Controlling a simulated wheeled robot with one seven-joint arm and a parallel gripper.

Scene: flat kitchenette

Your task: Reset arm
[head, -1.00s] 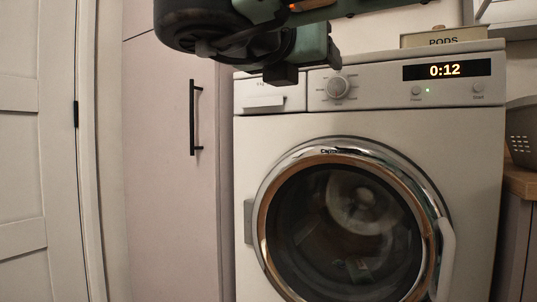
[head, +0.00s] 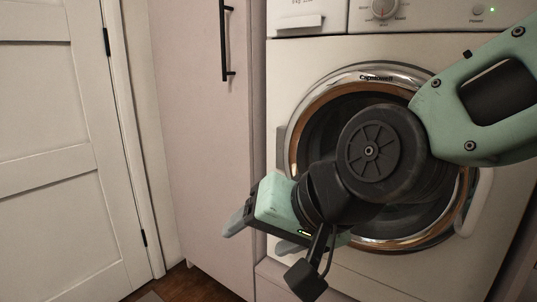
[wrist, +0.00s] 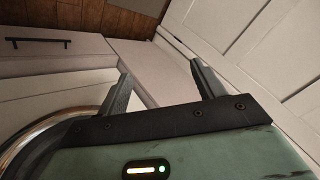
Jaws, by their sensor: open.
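My gripper (head: 258,240) hangs in front of the lower left of the washing machine in the head view, its fingers turned toward the lower left. In the wrist view my gripper (wrist: 160,88) shows two dark fingers spread apart with nothing between them. It is open and empty. My green and black arm reaches in from the right and hides part of the washer's round door. In the head view one finger is partly hidden behind the gripper body.
The white washing machine (head: 305,75) has a closed round door with a chrome rim (head: 440,83). A tall cabinet with a black handle (head: 224,40) stands to its left. A white panelled door (head: 55,120) is at the far left. A strip of wooden floor (head: 180,283) shows below.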

